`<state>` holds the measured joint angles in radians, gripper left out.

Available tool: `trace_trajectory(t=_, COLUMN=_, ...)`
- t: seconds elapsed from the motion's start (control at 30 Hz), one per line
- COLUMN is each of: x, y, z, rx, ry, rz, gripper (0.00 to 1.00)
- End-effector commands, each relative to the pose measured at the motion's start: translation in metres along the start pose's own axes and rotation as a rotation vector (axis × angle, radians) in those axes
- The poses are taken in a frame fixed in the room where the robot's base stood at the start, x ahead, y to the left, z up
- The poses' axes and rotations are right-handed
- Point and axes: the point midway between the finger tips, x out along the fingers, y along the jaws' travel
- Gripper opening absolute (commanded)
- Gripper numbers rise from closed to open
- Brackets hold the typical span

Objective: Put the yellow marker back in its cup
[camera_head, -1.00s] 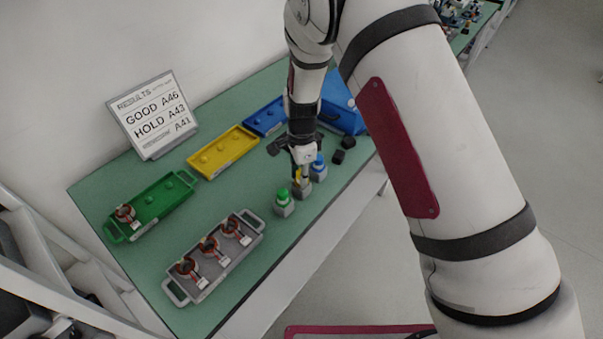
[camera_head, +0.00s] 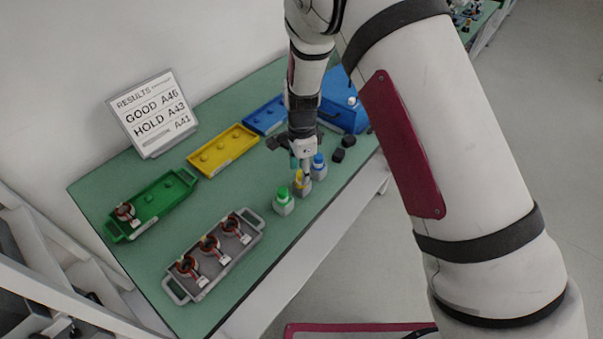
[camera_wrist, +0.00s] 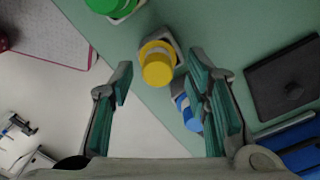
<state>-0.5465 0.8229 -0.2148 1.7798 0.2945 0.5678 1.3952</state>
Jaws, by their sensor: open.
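The yellow marker (camera_head: 298,176) stands upright in a small grey cup (camera_head: 303,189) near the table's front edge. In the wrist view its yellow cap (camera_wrist: 157,67) and part of the grey cup (camera_wrist: 170,40) show between and beyond my fingers. My gripper (camera_head: 302,161) is just above and behind the marker, open and empty. In the wrist view my gripper (camera_wrist: 163,90) has its fingers spread on either side of the yellow cap, apart from it. The cup's lower part is partly hidden by the marker in the wrist view.
A green marker (camera_head: 283,194) and a blue marker (camera_head: 318,163) stand in cups close on either side. A grey tray (camera_head: 178,290) with several stators, a green tray (camera_head: 160,212) and a yellow tray (camera_head: 212,163) occupy the left.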

Motion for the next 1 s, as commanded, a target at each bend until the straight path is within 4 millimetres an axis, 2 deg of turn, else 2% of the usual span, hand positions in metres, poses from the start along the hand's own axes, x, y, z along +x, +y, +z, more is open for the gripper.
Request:
trace_trajectory(t=0.2, x=-0.047, y=-0.002, z=0.0, rx=-0.002, ry=-0.001, rz=-0.005, gripper=0.43)
trace_trajectory(t=0.4, x=-0.083, y=-0.001, z=0.0, rx=-0.001, ry=-0.001, rz=-0.003, gripper=0.43)
trace_trajectory(t=0.6, x=-0.102, y=-0.001, z=0.0, rx=0.0, ry=0.0, rz=-0.001, gripper=0.43)
trace_trajectory(t=0.87, x=-0.107, y=0.0, z=-0.001, rx=-0.001, ry=-0.001, rz=-0.001, gripper=0.43)
trace_trajectory(t=1.0, x=-0.128, y=0.006, z=-0.009, rx=-0.042, ry=-0.016, rz=-0.022, gripper=0.43)
